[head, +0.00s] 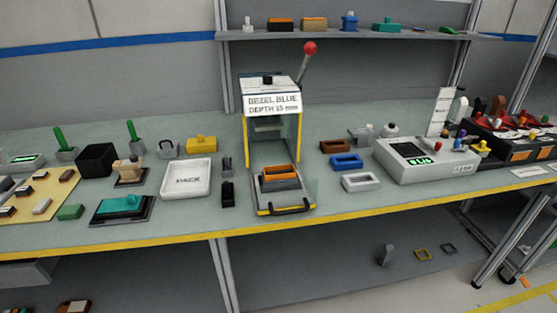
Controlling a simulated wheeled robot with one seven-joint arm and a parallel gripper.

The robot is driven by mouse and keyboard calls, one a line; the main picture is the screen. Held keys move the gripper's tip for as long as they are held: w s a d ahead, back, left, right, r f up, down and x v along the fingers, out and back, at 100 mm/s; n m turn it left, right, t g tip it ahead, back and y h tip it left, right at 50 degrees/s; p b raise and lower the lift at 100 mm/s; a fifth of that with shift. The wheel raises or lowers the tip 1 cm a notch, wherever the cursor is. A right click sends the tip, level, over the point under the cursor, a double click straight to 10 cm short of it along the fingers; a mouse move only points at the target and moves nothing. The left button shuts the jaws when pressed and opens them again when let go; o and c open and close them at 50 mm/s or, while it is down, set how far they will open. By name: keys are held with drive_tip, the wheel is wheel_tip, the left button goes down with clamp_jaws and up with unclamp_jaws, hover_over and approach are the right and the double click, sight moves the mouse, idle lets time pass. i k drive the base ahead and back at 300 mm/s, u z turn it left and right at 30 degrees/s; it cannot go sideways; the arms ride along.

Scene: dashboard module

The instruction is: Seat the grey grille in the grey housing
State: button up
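I cannot pick out the grey grille or the grey housing with certainty. A light grey rectangular frame (361,182) lies on the bench right of the press, in front of a blue frame (347,162) and a brown frame (335,146). An orange and dark grey block (281,178) sits in the tray of the press. Two small dark parts, a grey one (227,165) and a black one (228,194), stand between the white tray and the press. My gripper is not in view.
A white console (425,160) with a lit green display stands right. Bare bench (352,208) shows near the front edge, right of the press.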

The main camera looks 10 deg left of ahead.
sight(282, 175)
drive_tip(key=z, duration=0.45)
drive_tip(key=k, duration=1.1)
drive_tip(key=u, duration=1.25)
drive_tip(key=i, duration=1)
